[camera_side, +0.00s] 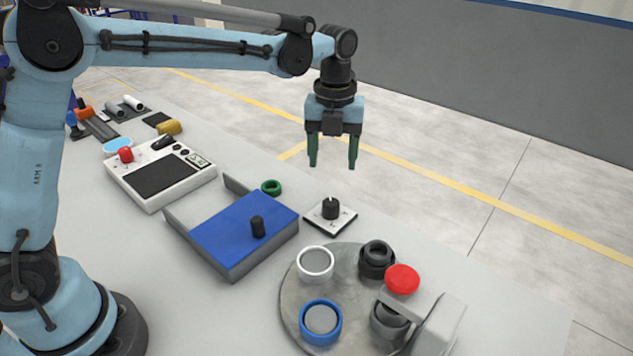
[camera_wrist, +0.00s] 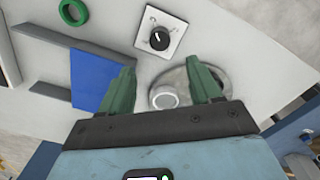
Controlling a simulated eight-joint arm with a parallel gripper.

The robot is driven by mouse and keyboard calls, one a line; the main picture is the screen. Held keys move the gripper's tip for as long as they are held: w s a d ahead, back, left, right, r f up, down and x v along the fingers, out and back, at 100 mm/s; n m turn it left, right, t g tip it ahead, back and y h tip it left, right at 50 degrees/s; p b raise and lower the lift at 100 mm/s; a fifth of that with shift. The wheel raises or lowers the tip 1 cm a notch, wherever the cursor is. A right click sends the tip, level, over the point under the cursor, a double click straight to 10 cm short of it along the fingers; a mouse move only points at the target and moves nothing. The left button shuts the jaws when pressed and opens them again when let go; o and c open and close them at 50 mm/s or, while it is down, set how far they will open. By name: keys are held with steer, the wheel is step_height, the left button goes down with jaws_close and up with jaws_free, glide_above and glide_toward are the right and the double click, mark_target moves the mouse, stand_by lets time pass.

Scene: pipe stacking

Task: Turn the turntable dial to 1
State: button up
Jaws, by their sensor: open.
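The dial (camera_side: 330,208) is a black knob with a white pointer mark on a small white square plate, behind the turntable in the side view. In the wrist view the dial (camera_wrist: 159,40) shows beyond my fingertips, near the top middle. Its plate markings are too small to read. The grey round turntable (camera_side: 345,275) carries white, blue and dark ring-shaped parts. My gripper (camera_side: 332,165) is open and empty, with green fingers pointing down, well above the table and apart from the dial. In the wrist view my gripper (camera_wrist: 163,82) has its fingers spread wide.
A blue-topped tray (camera_side: 230,225) with a black knob stands left of the dial, with a green ring (camera_side: 271,187) behind it. A red button (camera_side: 402,279) on a grey housing is at the turntable's right. A control panel (camera_side: 160,175) stands further left.

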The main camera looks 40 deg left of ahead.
mark_target(331, 202)
step_height(331, 202, down, 11)
steer(key=shift+f, duration=0.1)
stand_by(0.3)
steer(key=c, duration=1)
steer(key=shift+c, duration=0.2)
